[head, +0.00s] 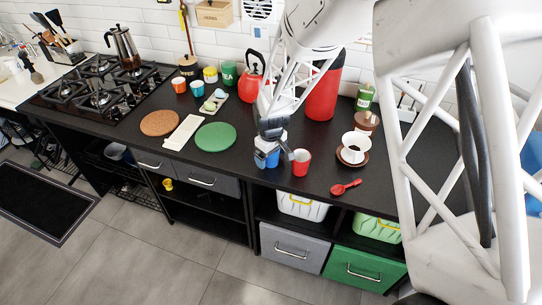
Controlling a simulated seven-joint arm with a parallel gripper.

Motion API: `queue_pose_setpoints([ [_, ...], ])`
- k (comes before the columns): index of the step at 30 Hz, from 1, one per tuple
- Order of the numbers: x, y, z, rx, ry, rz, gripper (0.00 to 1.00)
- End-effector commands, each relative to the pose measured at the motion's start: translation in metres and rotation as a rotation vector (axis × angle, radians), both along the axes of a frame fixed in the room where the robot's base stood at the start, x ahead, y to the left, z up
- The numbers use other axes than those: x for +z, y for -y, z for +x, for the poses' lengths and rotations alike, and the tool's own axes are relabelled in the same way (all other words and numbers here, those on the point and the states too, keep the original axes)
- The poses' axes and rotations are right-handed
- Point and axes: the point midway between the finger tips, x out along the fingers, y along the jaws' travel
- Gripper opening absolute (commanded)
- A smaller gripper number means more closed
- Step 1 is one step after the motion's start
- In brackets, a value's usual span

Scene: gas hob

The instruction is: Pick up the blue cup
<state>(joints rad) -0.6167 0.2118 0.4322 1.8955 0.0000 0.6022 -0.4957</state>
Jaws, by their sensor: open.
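A blue cup (267,160) stands on the black counter near its front edge, in the middle of the head view. My gripper (274,150) is open, right above and in front of the cup, and hides much of its upper part. I cannot tell whether the fingers touch the cup or are around it. A second, smaller-looking blue cup (197,89) stands farther back to the left, clear of my gripper.
A red cup (301,163) stands close on the right of my gripper. A white cup on a brown saucer (341,157) and a red spoon (346,187) lie farther right. A green round mat (216,137) lies to the left. A red kettle (253,87) and red canister (322,97) stand behind.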

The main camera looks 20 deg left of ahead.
Motion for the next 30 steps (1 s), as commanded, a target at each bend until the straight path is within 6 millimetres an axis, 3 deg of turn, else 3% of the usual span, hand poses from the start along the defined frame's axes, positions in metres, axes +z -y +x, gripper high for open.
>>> queue_pose_setpoints([
  [6, 0.0002, -0.0001, 0.0000, 0.000, 0.000, 0.000, 0.92],
  [17, 0.0003, -0.0001, 0.0000, 0.000, 0.000, 0.000, 0.37],
  [30, 0.0055, -0.0002, 0.0003, 0.000, 0.001, 0.000, 0.36],
])
